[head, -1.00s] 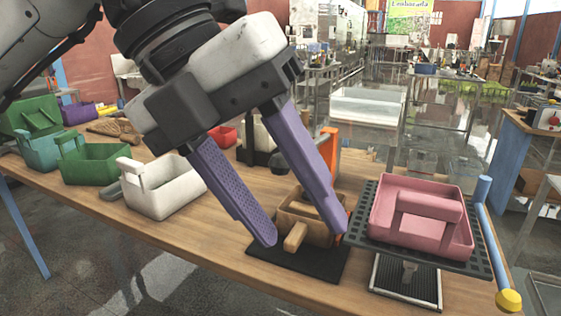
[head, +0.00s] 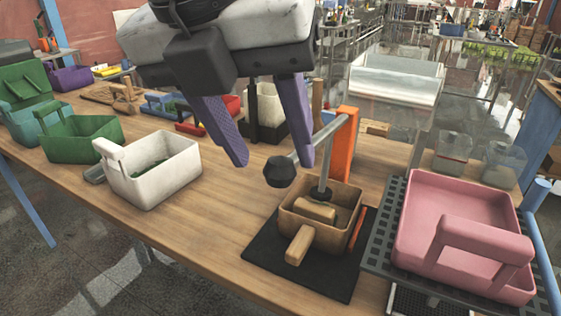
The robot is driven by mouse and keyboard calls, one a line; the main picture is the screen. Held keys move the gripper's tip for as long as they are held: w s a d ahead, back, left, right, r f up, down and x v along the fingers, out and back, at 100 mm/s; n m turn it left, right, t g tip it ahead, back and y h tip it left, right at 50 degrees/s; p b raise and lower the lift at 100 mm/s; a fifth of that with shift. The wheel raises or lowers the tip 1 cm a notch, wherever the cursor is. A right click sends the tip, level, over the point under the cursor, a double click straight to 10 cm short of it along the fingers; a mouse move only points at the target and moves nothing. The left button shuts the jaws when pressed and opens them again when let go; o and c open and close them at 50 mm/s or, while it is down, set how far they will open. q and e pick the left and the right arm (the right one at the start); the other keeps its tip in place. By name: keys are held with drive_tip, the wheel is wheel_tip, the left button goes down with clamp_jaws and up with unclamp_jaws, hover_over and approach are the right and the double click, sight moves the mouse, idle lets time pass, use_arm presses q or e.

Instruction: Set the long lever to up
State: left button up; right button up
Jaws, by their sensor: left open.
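The long grey lever (head: 331,127) runs from the top of an orange post (head: 345,150) down to the left. It ends in a black knob (head: 280,172), so it slopes downward. A vertical grey rod (head: 325,165) stands under it, its foot in a tan box (head: 345,192). My left gripper (head: 273,164) is open, with purple fingers spread apart and pointing down. The knob appears between and just below the fingertips. The right finger overlaps the lever's line in the picture; I cannot tell whether they touch. My right gripper is out of view.
The tan box stands on a black mat (head: 268,250). A pink bin (head: 455,210) on a perforated rack is at right, beside a blue bar (head: 543,235). A white bin (head: 150,180) and green bin (head: 85,140) stand at left. Bare wooden table (head: 220,205) lies between.

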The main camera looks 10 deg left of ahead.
sight(276, 160)
use_arm(q)
drive_tip(key=shift+x, duration=2.65)
clamp_jaws()
drive_tip(key=shift+r, duration=0.15)
